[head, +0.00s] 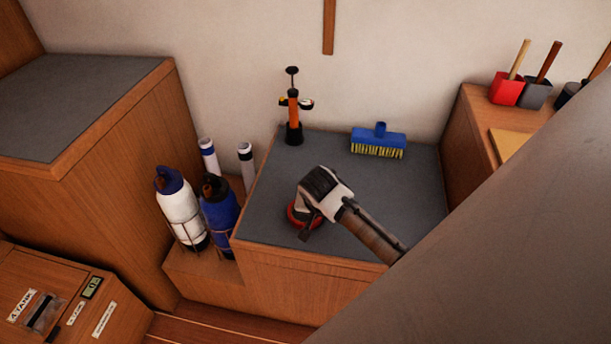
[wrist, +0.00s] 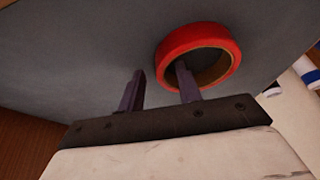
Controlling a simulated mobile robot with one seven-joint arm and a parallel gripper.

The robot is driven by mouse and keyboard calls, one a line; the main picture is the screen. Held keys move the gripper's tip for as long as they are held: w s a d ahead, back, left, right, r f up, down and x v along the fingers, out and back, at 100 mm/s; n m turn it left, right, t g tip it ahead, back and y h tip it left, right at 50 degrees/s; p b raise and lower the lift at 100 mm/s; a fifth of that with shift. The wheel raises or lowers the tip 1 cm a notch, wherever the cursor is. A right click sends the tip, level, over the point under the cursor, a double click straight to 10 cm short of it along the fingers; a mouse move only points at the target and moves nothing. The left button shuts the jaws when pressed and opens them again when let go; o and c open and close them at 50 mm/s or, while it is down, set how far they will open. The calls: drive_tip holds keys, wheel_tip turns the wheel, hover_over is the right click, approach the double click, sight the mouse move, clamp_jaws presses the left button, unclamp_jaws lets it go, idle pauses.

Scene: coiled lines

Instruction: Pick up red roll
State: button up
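The red roll (head: 293,215) is a ring of tape lying on the grey top of the low cabinet, partly hidden under my gripper in the head view. In the wrist view the red roll (wrist: 226,47) shows its open centre and brownish inner side. My gripper (wrist: 160,68) is open, with a gap between its two dark fingers. One finger appears over or in the ring's hole and the other is outside it, with the ring's wall between them. I cannot tell whether either touches it. My gripper (head: 305,228) points down in the head view.
A blue brush (head: 378,138) and an orange-black pump (head: 293,115) stand at the back of the cabinet top (head: 270,190). White (head: 180,210) and blue (head: 220,215) bottles stand left of it. A higher wooden block (head: 470,140) is at right.

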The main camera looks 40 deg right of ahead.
clamp_jaws()
